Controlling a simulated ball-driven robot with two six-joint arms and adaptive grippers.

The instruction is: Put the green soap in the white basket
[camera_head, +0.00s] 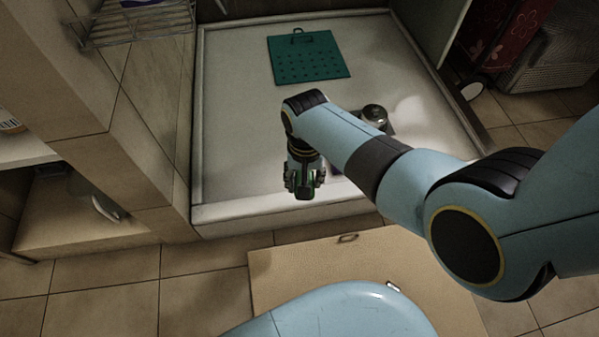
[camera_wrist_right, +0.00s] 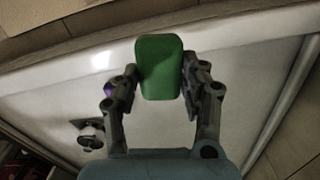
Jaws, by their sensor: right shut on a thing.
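The green soap (camera_wrist_right: 159,65) is a rounded block between the two fingers of my right gripper (camera_wrist_right: 160,82) in the right wrist view. The fingers are shut on its sides. In the head view my right gripper (camera_head: 304,188) points down over the front edge of the shower tray, and the soap is mostly hidden there. A pale grey-white woven basket (camera_head: 562,65) stands at the upper right of the head view, on the floor beyond the tray, well away from the gripper. My left gripper is not in view.
The white shower tray (camera_head: 235,110) has a raised rim and holds a green perforated mat (camera_head: 308,62) and a dark round fitting (camera_head: 374,115). A tiled wall and a wire rack (camera_head: 135,25) stand left. A beige mat (camera_head: 290,270) lies in front.

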